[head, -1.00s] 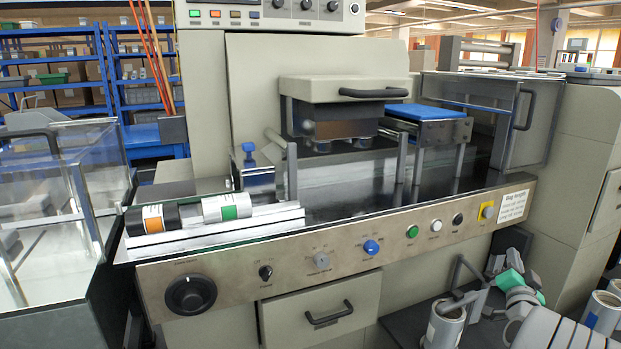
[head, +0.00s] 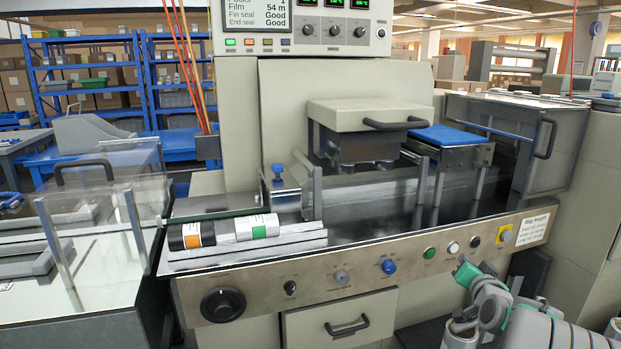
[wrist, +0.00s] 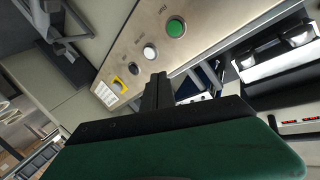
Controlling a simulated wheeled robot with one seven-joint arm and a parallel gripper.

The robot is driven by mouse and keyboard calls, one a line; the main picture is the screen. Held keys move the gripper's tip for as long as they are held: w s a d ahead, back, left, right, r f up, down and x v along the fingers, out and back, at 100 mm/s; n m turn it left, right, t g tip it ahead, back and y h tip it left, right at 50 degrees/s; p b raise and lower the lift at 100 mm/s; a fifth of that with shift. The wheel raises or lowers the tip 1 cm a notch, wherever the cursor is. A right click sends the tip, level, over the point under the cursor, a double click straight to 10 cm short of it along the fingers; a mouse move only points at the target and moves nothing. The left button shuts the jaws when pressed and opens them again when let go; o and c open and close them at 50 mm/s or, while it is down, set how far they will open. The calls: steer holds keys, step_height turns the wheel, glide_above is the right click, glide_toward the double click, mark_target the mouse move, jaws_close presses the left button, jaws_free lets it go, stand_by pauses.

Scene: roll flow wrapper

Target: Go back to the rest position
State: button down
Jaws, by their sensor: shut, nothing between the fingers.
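My gripper (wrist: 157,90) shows in the wrist view as two dark fingers, held together with nothing between them, in front of a green body. Beyond the fingers is the wrapper's steel control panel (wrist: 128,54), with green, white and black buttons and a yellow-backed one. My folded grey arm (head: 515,322) with green parts is at the lower right of the head view, in front of the right end of the panel. I cannot make out the fingers clearly there.
The wrapping machine (head: 260,275) fills the middle. Two rolls, one with an orange label (head: 192,236) and one with a green label (head: 257,227), lie on its left ledge. A clear-walled case (head: 95,235) stands at left. Blue shelves (head: 95,90) are behind.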

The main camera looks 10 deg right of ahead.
steer(key=s+a+r+n+g+y+p, duration=0.15)
steer(key=a+r+p, duration=0.3)
steer(key=a, duration=0.45)
steer(key=s+a+r+n+g+y+p, duration=0.1)
steer(key=a+r+n+g+y+p, duration=0.25)
steer(key=a, duration=0.55)
steer(key=s+a+r+n+y+p, duration=0.1)
steer(key=a+r+p, duration=0.3)
steer(key=a+p, duration=0.3)
steer(key=s+a+r+n+g+p, duration=0.2)
steer(key=s+a+r+g+p, duration=0.1)
steer(key=s+a+p, duration=0.2)
steer(key=s+a+r+n+g+p, duration=0.2)
steer(key=s+a+p, duration=0.3)
steer(key=s+a, duration=0.4)
steer(key=s+r+g, duration=0.1)
steer(key=s, duration=0.3)
steer(key=shift+s, duration=0.4)
